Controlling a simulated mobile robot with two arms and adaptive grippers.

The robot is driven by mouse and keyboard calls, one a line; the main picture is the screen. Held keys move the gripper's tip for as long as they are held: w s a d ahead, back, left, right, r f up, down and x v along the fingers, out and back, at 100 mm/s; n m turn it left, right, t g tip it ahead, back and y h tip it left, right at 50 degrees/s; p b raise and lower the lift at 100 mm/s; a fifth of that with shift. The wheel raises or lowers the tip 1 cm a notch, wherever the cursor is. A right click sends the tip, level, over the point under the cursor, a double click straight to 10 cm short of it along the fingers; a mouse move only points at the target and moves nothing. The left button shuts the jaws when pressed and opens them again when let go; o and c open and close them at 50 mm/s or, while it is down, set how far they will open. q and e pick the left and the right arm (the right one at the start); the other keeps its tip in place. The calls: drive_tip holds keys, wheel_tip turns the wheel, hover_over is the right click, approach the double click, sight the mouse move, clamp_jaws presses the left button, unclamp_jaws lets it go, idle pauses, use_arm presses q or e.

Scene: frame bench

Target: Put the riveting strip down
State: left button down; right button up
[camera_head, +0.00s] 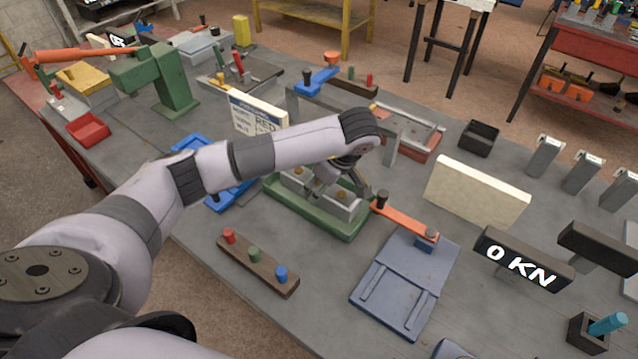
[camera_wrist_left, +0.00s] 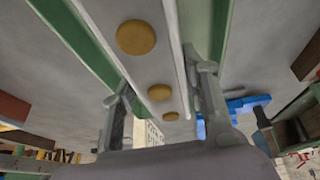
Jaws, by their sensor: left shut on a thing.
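The riveting strip (camera_wrist_left: 150,66) is a pale grey metal strip with round brass rivets, seen close up in the left wrist view. My left gripper (camera_wrist_left: 165,105) is shut on it, with one finger at each long edge. In the head view my left gripper (camera_head: 330,184) points down over a green fixture (camera_head: 310,222) in the middle of the bench. Grey metal and brass spots show around the gripper there, but my wrist hides part of the strip. I cannot tell whether the strip rests on the fixture. My right gripper is not in view.
A rack with red, green and blue knobs (camera_head: 258,263) lies in front of the fixture. A blue-grey plate (camera_head: 408,284) and an orange-handled lever (camera_head: 405,217) are to its right. A cream block (camera_head: 476,192) stands behind these. A "0 KN" display (camera_head: 522,262) stands further right.

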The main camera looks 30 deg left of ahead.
use_arm(q)
drive_tip(key=c, duration=0.9)
unclamp_jaws()
drive_tip(key=shift+f, duration=0.1)
drive_tip(key=shift+c, duration=0.2)
drive_tip(key=shift+r, duration=0.3)
drive_tip(key=shift+d+r, duration=0.2)
drive_tip(key=shift+r, duration=0.1)
drive_tip(key=v, duration=0.9)
drive_tip(key=shift+s+r, duration=0.1)
drive_tip(key=shift+r, duration=0.25)
drive_tip(key=shift+s+d+r, duration=0.1)
drive_tip(key=shift+d+r, duration=0.25)
drive_tip(key=shift+r, duration=0.25)
drive_tip(key=shift+r+p, duration=0.1)
drive_tip(key=shift+p, duration=0.2)
